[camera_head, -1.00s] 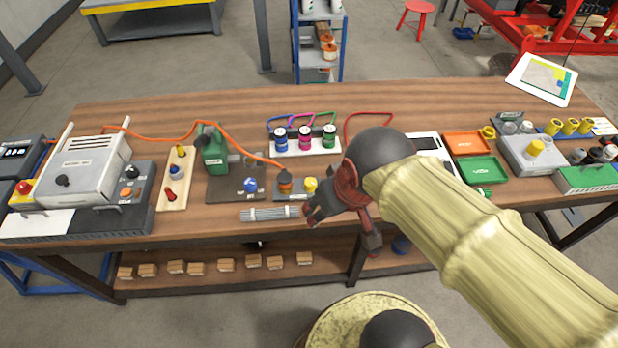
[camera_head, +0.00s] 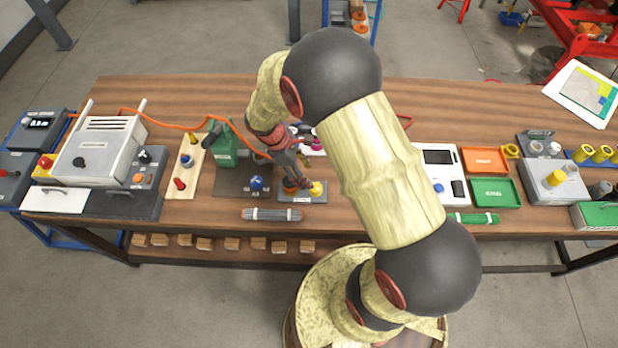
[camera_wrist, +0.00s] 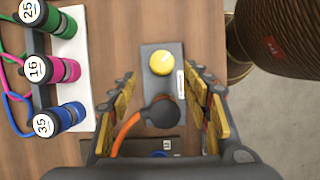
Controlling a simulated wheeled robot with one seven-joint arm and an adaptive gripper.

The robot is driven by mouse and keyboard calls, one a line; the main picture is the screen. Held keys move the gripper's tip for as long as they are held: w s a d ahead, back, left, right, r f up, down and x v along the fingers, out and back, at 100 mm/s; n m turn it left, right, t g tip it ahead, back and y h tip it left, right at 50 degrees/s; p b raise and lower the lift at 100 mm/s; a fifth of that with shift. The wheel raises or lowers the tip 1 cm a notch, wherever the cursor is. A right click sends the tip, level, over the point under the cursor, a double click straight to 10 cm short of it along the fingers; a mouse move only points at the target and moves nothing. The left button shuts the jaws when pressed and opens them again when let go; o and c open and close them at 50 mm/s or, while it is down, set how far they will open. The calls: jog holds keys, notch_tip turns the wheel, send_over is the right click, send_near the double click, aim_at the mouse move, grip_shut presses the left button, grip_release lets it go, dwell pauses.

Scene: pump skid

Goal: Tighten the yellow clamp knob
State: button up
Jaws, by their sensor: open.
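The yellow clamp knob (camera_head: 317,189) sits on a small grey plate (camera_head: 311,198) near the front edge of the table. In the wrist view the yellow knob (camera_wrist: 162,63) is round and lies beyond my fingertips, upper middle, on the same grey plate (camera_wrist: 150,88). A dark connector (camera_wrist: 160,111) with an orange hose stands on the same plate, between my fingers in the picture. My gripper (camera_head: 299,180) is open and empty above the plate; in the wrist view my gripper (camera_wrist: 163,92) has its yellow-padded fingers spread either side. Any contact with the connector cannot be told.
The green pump (camera_head: 224,150) stands left of the plate, with a blue knob (camera_head: 257,183) between. A bundle of grey rods (camera_head: 272,214) lies in front. The orange hose (camera_head: 190,123) runs to the white machine.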

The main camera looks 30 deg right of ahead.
aim_at(315, 187)
jog(key=shift+b+x, duration=0.75)
jog(key=shift+x, duration=3.15)
jog(key=shift+s, duration=0.15)
jog(key=shift+c, duration=1.1)
jog(key=c, duration=0.9)
jog(key=shift+c, duration=0.2)
